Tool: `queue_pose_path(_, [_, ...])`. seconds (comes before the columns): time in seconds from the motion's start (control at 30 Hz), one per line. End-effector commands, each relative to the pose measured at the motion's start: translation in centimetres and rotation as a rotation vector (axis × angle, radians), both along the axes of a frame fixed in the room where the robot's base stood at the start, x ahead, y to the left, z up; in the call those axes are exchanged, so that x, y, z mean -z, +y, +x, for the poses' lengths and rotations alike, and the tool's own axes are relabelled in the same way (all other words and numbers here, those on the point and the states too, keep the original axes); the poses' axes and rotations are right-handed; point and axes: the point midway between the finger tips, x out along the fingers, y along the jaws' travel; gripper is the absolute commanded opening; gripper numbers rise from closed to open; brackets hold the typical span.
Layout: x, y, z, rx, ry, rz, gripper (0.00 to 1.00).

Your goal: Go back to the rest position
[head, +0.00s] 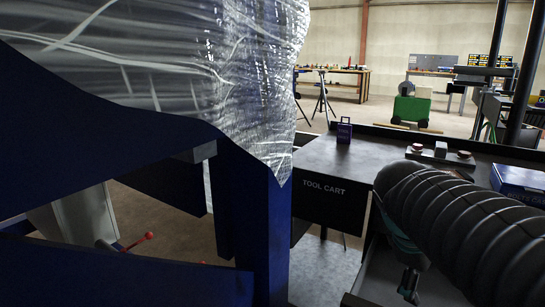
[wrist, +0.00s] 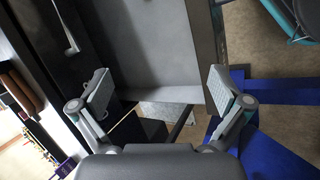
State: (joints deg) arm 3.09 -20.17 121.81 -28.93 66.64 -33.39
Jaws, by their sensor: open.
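My gripper (wrist: 164,94) is open in the wrist view, its two padded fingers wide apart with nothing between them. Past the fingers lies a grey, tray-like surface with raised edges (wrist: 165,45), which looks like an open drawer. In the head view my arm, in a black ribbed sleeve, crosses the lower right in front of the dark tool cart (head: 325,196). A grey and teal part of my arm hangs below the sleeve; the fingers are hard to make out there.
A blue frame (head: 262,225) bearing a plastic-wrapped load (head: 255,75) fills the left, close to the cart. On the cart stand a small purple box (head: 344,131), small red-topped items (head: 415,149) and a blue box (head: 520,180). Open floor lies behind, before a workbench (head: 345,71).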

Motion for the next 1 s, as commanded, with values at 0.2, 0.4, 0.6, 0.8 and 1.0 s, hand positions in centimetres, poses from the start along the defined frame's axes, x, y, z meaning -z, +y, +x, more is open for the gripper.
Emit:
queue_pose_path(0.2, [3.4,6.1,-5.0,0.236,-0.248,0.332,1.00])
queue_pose_path(0.4, [5.7,10.0,-7.8,0.434,-0.379,0.580,1.00])
queue_pose_path(0.6, [6.5,11.6,-8.7,0.520,-0.420,0.680,1.00])
queue_pose_path(0.8, [6.6,11.6,-8.8,0.526,-0.422,0.685,1.00])
queue_pose_path(1.0, [6.6,11.6,-8.7,0.524,-0.422,0.684,1.00])
